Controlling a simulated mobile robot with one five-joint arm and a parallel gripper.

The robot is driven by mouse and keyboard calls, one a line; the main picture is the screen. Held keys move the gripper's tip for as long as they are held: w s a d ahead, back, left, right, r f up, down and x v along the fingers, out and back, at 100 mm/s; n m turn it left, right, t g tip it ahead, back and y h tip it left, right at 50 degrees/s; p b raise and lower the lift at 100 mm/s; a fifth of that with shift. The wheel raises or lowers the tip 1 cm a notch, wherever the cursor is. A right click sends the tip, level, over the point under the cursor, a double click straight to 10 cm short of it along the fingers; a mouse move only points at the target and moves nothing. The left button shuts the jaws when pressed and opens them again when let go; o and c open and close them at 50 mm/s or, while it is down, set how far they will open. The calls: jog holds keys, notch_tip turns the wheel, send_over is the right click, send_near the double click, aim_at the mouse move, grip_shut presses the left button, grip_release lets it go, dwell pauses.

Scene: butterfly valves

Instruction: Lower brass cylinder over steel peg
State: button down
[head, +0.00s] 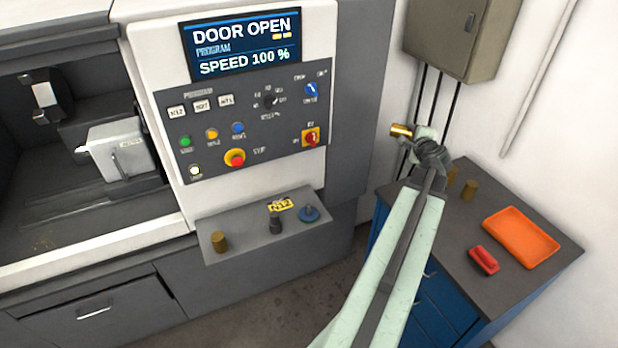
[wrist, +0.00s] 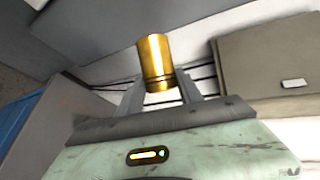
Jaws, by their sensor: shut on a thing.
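My gripper (wrist: 158,82) is shut on a shiny brass cylinder (wrist: 155,58), which stands out beyond the two fingers in the wrist view. In the head view the cylinder (head: 400,131) is held in the air at the end of my arm, in front of the wall and well above the blue cabinet. A small peg on a round blue base (head: 309,214) stands at the right of the grey shelf below the control panel, apart from the gripper and to its lower left. The peg is too small to make out in detail. The wrist view does not show it.
The grey shelf (head: 235,248) also holds a brown cylinder (head: 219,242), a dark knob-like piece (head: 275,224) and a yellow tag (head: 280,205). The machine's control panel (head: 240,120) rises behind the shelf.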

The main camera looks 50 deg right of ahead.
jog(key=w+a+f+n+t+y+b, duration=0.2)
jog(key=w+a+f+n+y+b, duration=0.6)
jog(key=w+a+f+n, duration=0.7)
jog(key=w+a+n+y+b, duration=0.3)
jog(key=a+n, duration=0.2)
jog(key=n, duration=0.4)
jog(key=w+a+n+t+y+b, duration=0.1)
jog(key=w+a+n+y+b, duration=0.1)
jog(key=n, duration=0.7)
jog(key=a+y+b, duration=0.1)
jog(key=a+y, duration=0.1)
jog(key=a, duration=0.1)
jog(key=shift+w+a+f, duration=0.25)
jog(key=shift+w, duration=0.15)
jog(key=shift+f, duration=0.15)
notch_tip(320, 180, down, 6)
jog(key=b, duration=0.7)
jog(key=shift+f, duration=0.25)
jog(key=shift+s+f+b, duration=0.15)
jog(key=shift+f+b, duration=0.65)
